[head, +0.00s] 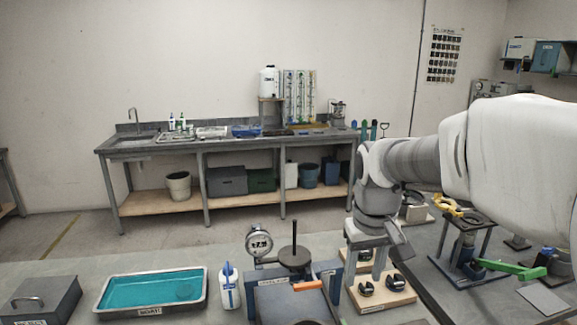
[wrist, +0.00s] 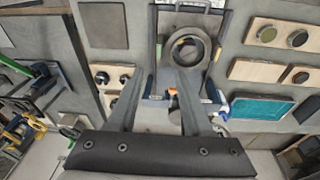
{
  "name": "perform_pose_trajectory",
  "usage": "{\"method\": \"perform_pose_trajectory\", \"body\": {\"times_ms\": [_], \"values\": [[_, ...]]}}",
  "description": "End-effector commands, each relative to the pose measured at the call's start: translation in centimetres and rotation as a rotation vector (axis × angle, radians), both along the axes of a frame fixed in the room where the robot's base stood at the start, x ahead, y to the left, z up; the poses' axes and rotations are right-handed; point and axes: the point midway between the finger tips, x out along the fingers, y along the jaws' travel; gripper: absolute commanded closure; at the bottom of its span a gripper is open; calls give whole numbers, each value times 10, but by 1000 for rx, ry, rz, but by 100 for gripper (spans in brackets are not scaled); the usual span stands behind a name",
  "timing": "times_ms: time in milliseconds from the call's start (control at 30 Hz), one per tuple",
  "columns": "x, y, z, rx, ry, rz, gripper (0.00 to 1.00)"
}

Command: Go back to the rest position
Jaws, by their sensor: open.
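My gripper (wrist: 160,84) is open, its two dark fingers spread wide in the wrist view with nothing held between them. In the head view my arm reaches in from the right and its wrist end hangs above wooden boards. A lever fixture with an orange-tipped handle (head: 310,286), a dark round top and an upright rod stands front centre. In the wrist view the orange tip (wrist: 173,92) shows between the fingers, apart from them as far as I can tell.
A dial gauge (head: 259,242), a white bottle (head: 229,286), a teal-filled tray (head: 118,291) and a grey lidded box (head: 40,300) stand left of the fixture. A wooden board with black knobs (head: 381,291) and a green-handled fixture (head: 513,268) are right. A long workbench (head: 230,146) lines the wall.

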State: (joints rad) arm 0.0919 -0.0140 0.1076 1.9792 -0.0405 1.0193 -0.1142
Motion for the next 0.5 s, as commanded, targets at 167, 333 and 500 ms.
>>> {"method": "perform_pose_trajectory", "body": {"times_ms": [167,333,500], "values": [[-47,1,22,1,-92,-36,50],[-89,1,32,17,-176,-70,50],[-128,1,32,43,-256,-101,50]]}}
